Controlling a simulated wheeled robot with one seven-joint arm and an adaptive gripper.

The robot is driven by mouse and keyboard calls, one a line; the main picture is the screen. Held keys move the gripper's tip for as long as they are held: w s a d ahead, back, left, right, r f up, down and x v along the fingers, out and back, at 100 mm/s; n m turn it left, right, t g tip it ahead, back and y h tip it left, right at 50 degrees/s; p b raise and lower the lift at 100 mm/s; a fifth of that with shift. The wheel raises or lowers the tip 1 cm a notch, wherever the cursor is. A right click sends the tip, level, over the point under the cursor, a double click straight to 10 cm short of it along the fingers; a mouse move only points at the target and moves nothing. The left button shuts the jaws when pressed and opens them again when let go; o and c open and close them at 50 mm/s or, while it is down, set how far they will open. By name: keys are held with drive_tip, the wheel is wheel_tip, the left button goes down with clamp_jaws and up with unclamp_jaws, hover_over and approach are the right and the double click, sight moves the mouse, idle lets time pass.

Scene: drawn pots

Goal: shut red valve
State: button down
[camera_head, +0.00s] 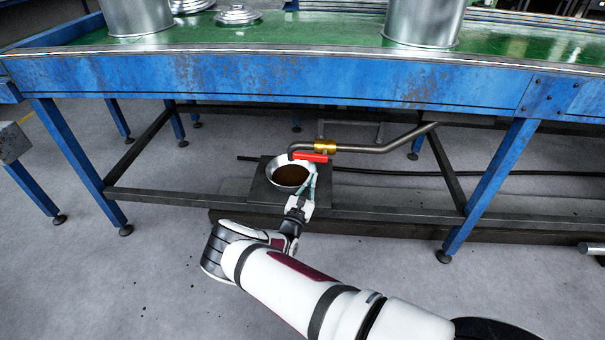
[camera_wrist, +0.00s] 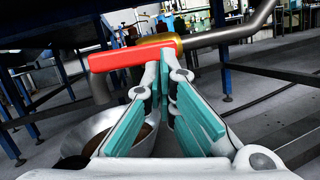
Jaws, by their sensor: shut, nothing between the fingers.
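The red valve (camera_head: 310,157) is a red lever on a brass fitting (camera_head: 325,146) of a grey pipe (camera_head: 385,148) under the blue table. In the wrist view the red lever (camera_wrist: 130,56) runs left from the brass fitting, roughly in line with the pipe. My gripper (camera_head: 312,173) is shut and empty, its tips just below the lever. In the wrist view the fingertips (camera_wrist: 166,52) meet at the right part of the lever, close to the brass; I cannot tell whether they touch it. A metal bowl (camera_head: 288,185) with brown content stands below the pipe's outlet.
The bowl rests on a dark plate (camera_head: 325,192). The blue table (camera_head: 290,78) with its legs and lower rails surrounds the space. Metal pots (camera_head: 425,22) stand on its green top. The grey floor in front is open.

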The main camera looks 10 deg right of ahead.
sight(311, 154)
drive_tip(key=a+f+n+t+y+b, duration=0.1)
drive_tip(key=a+f+n+y, duration=0.3)
drive_tip(key=f, duration=0.5)
drive_tip(key=shift+s+n+t+y, duration=0.15)
drive_tip(key=shift+n+t+y, duration=0.35)
drive_tip(key=shift+n+t, duration=0.1)
drive_tip(key=w+d+r+b, duration=0.3)
drive_tip(key=w+r, duration=0.3)
drive_tip(key=w, duration=0.3)
drive_tip(key=shift+d+r, duration=0.15)
drive_tip(key=shift+r, duration=0.15)
drive_tip(key=shift+a, duration=0.2)
